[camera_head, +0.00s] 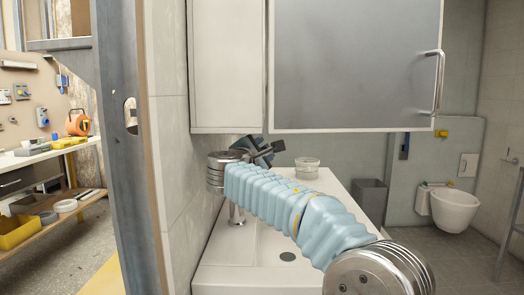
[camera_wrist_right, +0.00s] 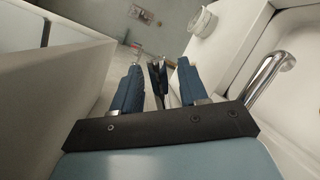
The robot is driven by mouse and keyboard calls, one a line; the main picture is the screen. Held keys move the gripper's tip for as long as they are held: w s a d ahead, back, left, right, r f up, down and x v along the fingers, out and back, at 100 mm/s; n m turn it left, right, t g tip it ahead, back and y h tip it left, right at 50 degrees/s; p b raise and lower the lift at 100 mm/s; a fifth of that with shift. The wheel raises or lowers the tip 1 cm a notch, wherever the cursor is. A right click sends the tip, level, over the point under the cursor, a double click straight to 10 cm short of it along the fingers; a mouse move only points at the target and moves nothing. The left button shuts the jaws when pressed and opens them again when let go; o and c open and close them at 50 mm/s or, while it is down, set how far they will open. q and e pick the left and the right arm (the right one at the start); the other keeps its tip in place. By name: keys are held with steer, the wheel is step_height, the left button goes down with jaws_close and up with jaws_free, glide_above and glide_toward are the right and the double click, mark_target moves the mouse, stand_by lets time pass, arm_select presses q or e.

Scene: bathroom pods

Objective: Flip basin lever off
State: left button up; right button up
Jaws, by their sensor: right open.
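My right gripper (camera_head: 262,150) is at the back left of the white basin (camera_head: 215,272), beside the wall and below the cabinet. In the right wrist view its two blue fingers (camera_wrist_right: 158,85) stand apart. A narrow dark piece (camera_wrist_right: 157,75) shows between them; I cannot tell whether it is the basin lever or whether a finger touches it. The chrome faucet spout (camera_wrist_right: 268,75) is right of the fingers in that view. In the head view my arm hides most of the faucet (camera_head: 237,214). The lever cannot be made out clearly. My left gripper is not in view.
A round white container (camera_head: 307,167) stands on the basin's back ledge, also in the wrist view (camera_wrist_right: 203,22). A cabinet (camera_head: 352,70) with a handle hangs low above the gripper. A grey bin (camera_head: 370,197) and a toilet (camera_head: 455,210) are to the right.

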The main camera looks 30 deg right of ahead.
jaws_close()
steer(key=f+m+b, duration=0.1)
steer(key=d+f+m+b, duration=0.1)
steer(key=s+f+m+y+b, duration=0.1)
steer(key=shift+d+f+g+b, duration=0.1)
steer(key=shift+d+g+b, duration=0.1)
steer(key=shift+g+b, duration=0.15)
steer(key=shift+d+f+m+b, duration=0.15)
steer(key=shift+f+m+b, duration=0.4)
steer(key=shift+m, duration=0.25)
steer(key=shift+s+f+y, duration=0.1)
steer(key=shift+f+y, duration=0.1)
steer(key=shift+y, duration=0.2)
steer(key=shift+m, duration=0.3)
jaws_free()
